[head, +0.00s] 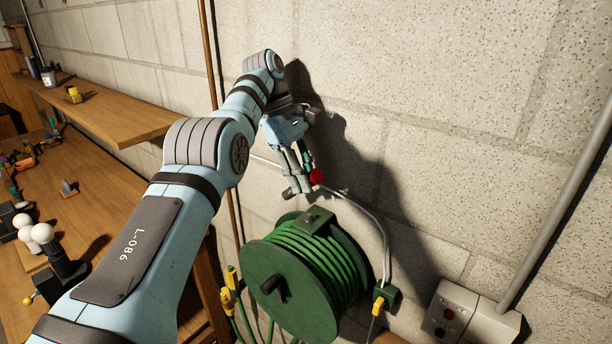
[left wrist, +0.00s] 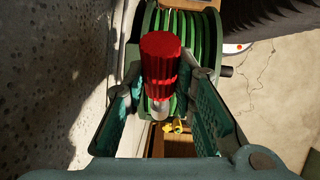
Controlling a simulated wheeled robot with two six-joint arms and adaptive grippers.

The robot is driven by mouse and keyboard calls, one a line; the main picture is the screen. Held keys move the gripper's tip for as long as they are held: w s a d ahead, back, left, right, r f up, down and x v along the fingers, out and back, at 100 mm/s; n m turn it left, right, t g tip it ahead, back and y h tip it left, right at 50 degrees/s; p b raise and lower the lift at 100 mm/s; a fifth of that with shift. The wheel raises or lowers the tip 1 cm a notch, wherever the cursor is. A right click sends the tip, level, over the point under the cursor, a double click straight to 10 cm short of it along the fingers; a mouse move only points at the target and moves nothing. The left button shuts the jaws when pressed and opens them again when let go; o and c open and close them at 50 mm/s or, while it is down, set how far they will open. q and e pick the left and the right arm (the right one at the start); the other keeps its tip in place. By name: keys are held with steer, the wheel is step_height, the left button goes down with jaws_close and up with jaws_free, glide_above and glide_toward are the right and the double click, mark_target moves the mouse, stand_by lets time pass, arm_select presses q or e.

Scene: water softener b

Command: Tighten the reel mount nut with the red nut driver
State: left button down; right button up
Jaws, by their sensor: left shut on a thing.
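My left gripper (head: 303,181) hangs in front of the block wall, above the green hose reel (head: 282,292). It is shut on the red nut driver (head: 316,176), whose red end shows at the fingertips. In the left wrist view the driver's ribbed red handle (left wrist: 161,62) and a short metal shaft stand between the two finger pads (left wrist: 160,103). The reel also shows behind it (left wrist: 207,40). A green mount bracket (head: 314,219) sits on top of the reel, below the gripper and apart from it. I cannot make out the mount nut. My right gripper is not in view.
A grey pipe (head: 379,222) bends down beside the reel to a small green and yellow fitting. A grey switch box (head: 466,315) is at lower right. A wooden shelf (head: 112,112) and a cluttered workbench (head: 95,215) are on the left. The wall is close behind the gripper.

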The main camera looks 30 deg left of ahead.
arm_select(q)
steer(key=shift+w+f, duration=0.1)
steer(key=shift+f+b, duration=2.15)
steer(key=shift+b, duration=0.15)
steer(key=shift+r+p, duration=1.25)
steer(key=shift+f, duration=0.25)
steer(key=shift+f+b, duration=1.15)
steer(key=shift+b, duration=0.25)
steer(key=shift+r, duration=0.1)
